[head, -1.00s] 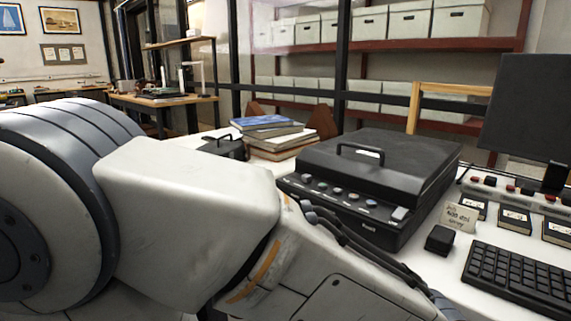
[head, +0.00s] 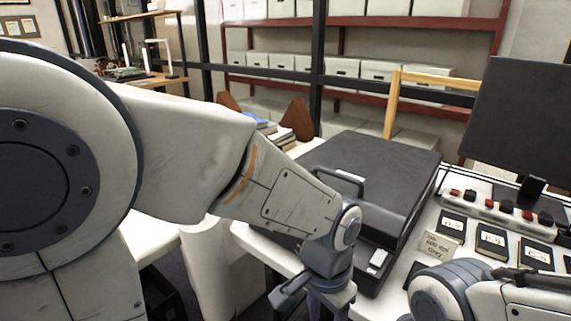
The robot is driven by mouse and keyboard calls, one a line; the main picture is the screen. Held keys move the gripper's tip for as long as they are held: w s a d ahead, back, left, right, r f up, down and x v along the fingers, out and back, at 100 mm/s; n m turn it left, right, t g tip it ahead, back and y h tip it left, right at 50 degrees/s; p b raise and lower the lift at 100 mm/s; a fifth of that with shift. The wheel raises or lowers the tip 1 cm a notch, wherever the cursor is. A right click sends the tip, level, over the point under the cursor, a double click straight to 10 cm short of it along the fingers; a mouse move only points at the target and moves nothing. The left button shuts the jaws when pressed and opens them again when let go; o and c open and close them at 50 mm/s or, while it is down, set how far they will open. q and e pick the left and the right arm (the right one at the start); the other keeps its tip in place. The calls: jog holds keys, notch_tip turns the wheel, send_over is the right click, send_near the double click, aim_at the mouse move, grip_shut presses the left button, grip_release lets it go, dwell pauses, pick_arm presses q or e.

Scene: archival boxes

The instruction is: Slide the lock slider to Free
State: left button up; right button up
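A black flatbed scanner (head: 372,172) with a handle on its closed lid stands on the white desk. A small pale part (head: 378,258) sits on its front right corner. It may be the lock slider, but I cannot read a label or tell its position. My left arm crosses in front of the scanner and hides most of its front panel. The dark wrist end of my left gripper (head: 312,296) hangs in front of the scanner's front edge, and its fingertips are cut off or unclear. My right arm enters at the lower right; its gripper is out of view.
Several labelled black blocks (head: 491,241) and a strip of red and black knobs (head: 506,208) lie below a dark monitor (head: 522,125). Books (head: 283,133) are stacked behind my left arm.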

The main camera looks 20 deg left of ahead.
pick_arm(q)
jog(key=shift+n, duration=0.7)
jog(key=w+a+r+p, duration=0.1)
jog(key=w+r+p, duration=0.3)
jog(key=p, duration=0.1)
jog(key=w+a+r+p, duration=0.2)
jog(key=w+r+p, duration=0.2)
jog(key=r+p, duration=0.1)
jog(key=w+a+r+p, duration=0.2)
jog(key=w+r+p, duration=0.2)
jog(key=p, duration=0.1)
jog(key=shift+w+a+r, duration=0.2)
jog(key=w+a+r+n+p, duration=0.1)
jog(key=w+a+r+p, duration=0.4)
jog(key=w+a+p, duration=0.7)
jog(key=shift+y, duration=0.4)
jog(key=s+f+p, duration=0.1)
jog(key=f, duration=0.2)
jog(key=s+d+f+p, duration=0.1)
jog(key=f, duration=0.2)
jog(key=s+f+p, duration=0.1)
jog(key=f+p, duration=0.1)
jog(key=f, duration=0.2)
jog(key=shift+s+d, duration=0.4)
grip_shut()
